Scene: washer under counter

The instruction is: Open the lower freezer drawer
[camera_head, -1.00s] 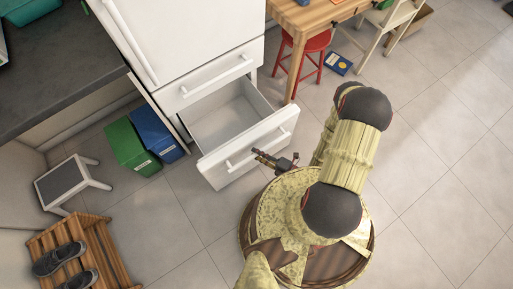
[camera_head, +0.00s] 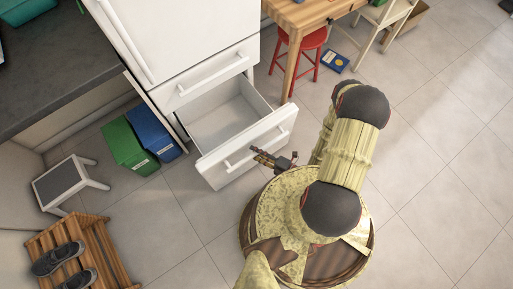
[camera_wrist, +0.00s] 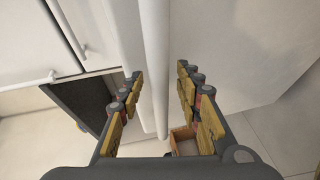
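The lower freezer drawer (camera_head: 222,168) is pulled well out of the white fridge (camera_head: 185,40), and its empty inside shows in the head view. Its bar handle (camera_head: 240,155) runs along the front panel. My gripper (camera_head: 262,157) is at this front, near the handle's right part. In the wrist view, the white handle bar (camera_wrist: 154,70) runs between the two fingers of my gripper (camera_wrist: 160,95). The fingers are apart, with a visible gap on each side of the bar. The upper drawer (camera_head: 208,77) is shut.
Green (camera_head: 130,147) and blue (camera_head: 155,133) bins stand left of the drawer. A step stool (camera_head: 68,183) and a shoe rack (camera_head: 95,245) are farther left. A red stool (camera_head: 312,42) and wooden table (camera_head: 305,14) stand right of the fridge.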

